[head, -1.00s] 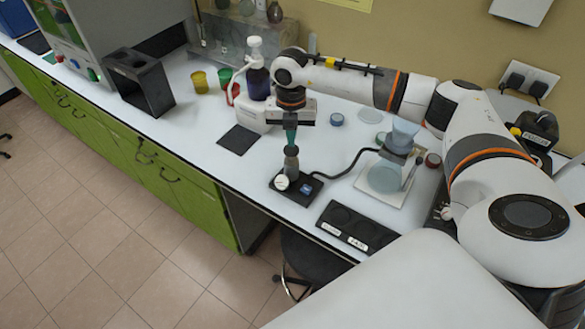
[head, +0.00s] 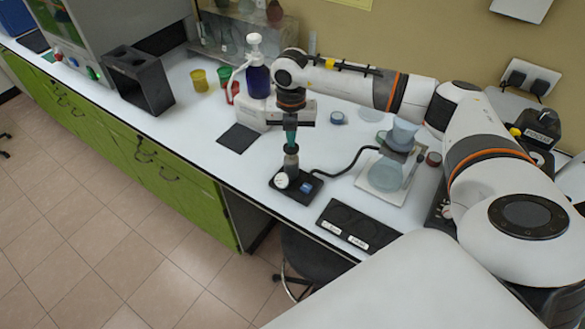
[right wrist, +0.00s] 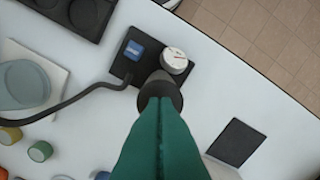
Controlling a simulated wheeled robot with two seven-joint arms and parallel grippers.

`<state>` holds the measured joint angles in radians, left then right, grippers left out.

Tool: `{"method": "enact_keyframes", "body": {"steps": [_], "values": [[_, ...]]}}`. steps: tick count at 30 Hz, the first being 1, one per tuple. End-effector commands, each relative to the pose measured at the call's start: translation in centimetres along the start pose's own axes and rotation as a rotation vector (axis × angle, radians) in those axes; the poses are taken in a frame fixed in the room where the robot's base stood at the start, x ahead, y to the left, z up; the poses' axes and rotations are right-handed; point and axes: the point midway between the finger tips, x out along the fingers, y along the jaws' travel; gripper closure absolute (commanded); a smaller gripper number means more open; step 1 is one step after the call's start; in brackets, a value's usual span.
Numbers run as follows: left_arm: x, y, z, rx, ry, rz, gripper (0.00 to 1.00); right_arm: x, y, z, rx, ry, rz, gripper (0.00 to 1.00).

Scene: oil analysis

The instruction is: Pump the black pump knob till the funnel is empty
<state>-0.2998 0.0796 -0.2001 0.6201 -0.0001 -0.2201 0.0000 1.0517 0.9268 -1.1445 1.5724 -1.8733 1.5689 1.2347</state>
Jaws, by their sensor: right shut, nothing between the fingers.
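The pump (head: 291,165) stands upright on a small black base (head: 310,187) with a round dial and a blue display. Its dark knob (right wrist: 160,90) shows in the right wrist view, partly hidden by my fingers. My right gripper (head: 291,143) is shut and empty, pointing down. Its green fingertips (right wrist: 160,101) are over the knob and seem to touch its top. The funnel (head: 401,132) is pale blue and sits above a glass flask (head: 385,176) on a white stand. I cannot make out the liquid level in the funnel. My left gripper is out of view.
A black hose (head: 345,163) runs from the pump base to the flask. A black two-well tray (head: 352,226) lies at the front edge. A blue pump bottle (head: 258,82) stands behind my gripper. A black mat (head: 237,138) lies on clear white bench to the left.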

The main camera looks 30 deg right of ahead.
Motion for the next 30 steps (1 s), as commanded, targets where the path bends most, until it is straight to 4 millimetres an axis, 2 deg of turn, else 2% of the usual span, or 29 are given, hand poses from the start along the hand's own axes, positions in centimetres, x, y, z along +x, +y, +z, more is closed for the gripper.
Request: {"method": "enact_keyframes", "body": {"steps": [16, 23, 30], "values": [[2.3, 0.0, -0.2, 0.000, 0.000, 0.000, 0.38, 3.1, 0.0, 0.0, 0.000, -0.001, 0.001, 1.00], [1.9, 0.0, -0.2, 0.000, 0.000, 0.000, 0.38, 2.6, 0.0, 0.1, -0.001, -0.002, 0.002, 1.00], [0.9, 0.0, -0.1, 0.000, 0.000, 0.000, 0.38, 1.1, 0.0, 0.1, -0.001, -0.002, 0.002, 1.00]]}}
